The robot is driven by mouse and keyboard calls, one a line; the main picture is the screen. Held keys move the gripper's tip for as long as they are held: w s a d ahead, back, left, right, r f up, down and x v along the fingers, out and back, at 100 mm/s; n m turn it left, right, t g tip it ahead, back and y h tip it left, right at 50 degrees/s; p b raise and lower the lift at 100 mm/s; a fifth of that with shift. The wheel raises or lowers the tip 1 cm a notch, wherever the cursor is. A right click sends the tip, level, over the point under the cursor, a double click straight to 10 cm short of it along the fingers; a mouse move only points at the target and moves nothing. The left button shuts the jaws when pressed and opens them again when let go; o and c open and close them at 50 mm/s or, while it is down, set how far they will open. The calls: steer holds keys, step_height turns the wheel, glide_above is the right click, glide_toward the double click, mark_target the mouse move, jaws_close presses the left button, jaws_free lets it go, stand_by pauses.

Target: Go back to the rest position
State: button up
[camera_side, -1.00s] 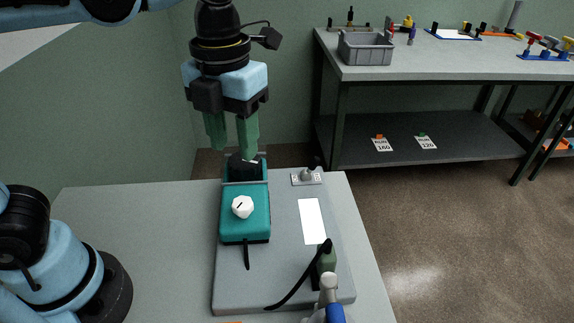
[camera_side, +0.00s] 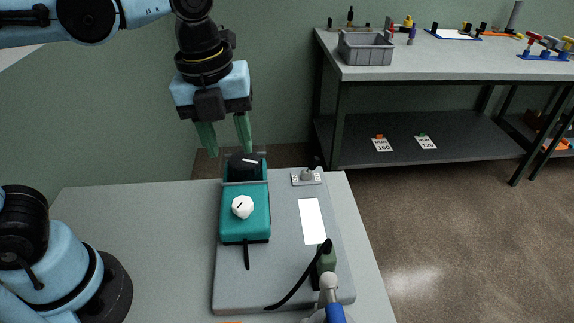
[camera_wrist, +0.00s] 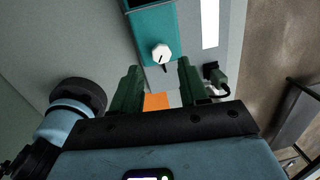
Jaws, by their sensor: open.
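My gripper (camera_side: 226,136) hangs above the far end of the teal device. Its two green fingers are apart with nothing between them. The fingertips are clear of the device. In the wrist view the gripper (camera_wrist: 157,80) also shows spread and empty. The teal device (camera_side: 230,228) lies on a grey board and has a white knob (camera_side: 242,206) with a dark mark on top. A black round part (camera_side: 245,167) with a white line sits at its far end. The knob (camera_wrist: 161,53) shows in the wrist view.
The grey board (camera_side: 285,280) also carries a white sheet (camera_side: 312,221), a small metal plate with a lever (camera_side: 307,177), and a green block (camera_side: 326,262) with a black cable. A blue-handled tool (camera_side: 334,312) lies at the front edge. A workbench with a grey bin (camera_side: 365,52) stands behind.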

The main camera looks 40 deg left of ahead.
steer(key=a+f+n+t, duration=0.3)
steer(key=a+n, duration=0.1)
steer(key=n, duration=0.9)
steer(key=a+f+n+t, duration=0.2)
steer(key=a+n, duration=0.3)
steer(key=n, duration=0.9)
steer(key=shift+w+f+t, duration=0.4)
steer(key=shift+f, duration=0.1)
